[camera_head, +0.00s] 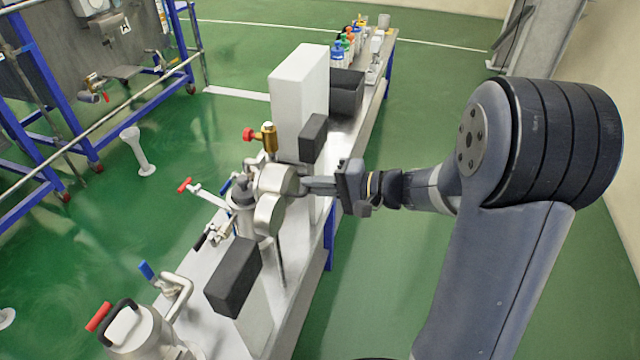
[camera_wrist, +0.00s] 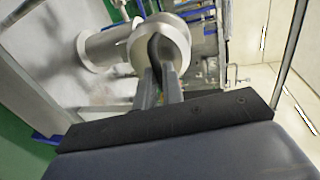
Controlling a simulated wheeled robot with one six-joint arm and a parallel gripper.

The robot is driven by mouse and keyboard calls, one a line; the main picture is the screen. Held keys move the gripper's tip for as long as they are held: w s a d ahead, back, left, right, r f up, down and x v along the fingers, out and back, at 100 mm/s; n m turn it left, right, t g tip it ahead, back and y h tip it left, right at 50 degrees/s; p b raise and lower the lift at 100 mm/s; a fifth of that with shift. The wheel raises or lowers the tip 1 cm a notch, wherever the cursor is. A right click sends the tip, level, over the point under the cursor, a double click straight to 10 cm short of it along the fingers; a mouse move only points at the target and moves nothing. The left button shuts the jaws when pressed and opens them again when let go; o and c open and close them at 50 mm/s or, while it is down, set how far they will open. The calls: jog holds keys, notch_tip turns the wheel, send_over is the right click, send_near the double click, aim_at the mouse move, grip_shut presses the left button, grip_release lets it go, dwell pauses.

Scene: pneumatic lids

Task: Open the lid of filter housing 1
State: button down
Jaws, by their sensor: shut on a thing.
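In the head view two round steel housings sit close together on the metal bench, an upper one (camera_head: 274,179) and a lower one (camera_head: 268,214). My gripper (camera_head: 304,184) comes from the right and its fingers reach the upper one. In the wrist view my gripper (camera_wrist: 161,73) is shut at the face of a round steel lid (camera_wrist: 178,45), with a dark part (camera_wrist: 155,46) between or just beyond the fingertips. A second steel cylinder (camera_wrist: 96,50) stands to its left. No label shows which housing is number 1. The fingers hide part of the lid.
A tall white box (camera_head: 298,95) and dark boxes (camera_head: 346,92) stand behind on the bench (camera_head: 367,112). A brass valve with a red knob (camera_head: 267,137) is close behind the housings. A dark block (camera_head: 233,278) stands in front. Green floor (camera_head: 370,290) is open at right.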

jog(key=c, duration=1.5)
grip_release()
jog(key=shift+c, duration=0.2)
jog(key=p+v, duration=0.1)
jog(key=v, duration=0.9)
jog(key=shift+d, duration=0.4)
jog(key=shift+s, duration=0.15)
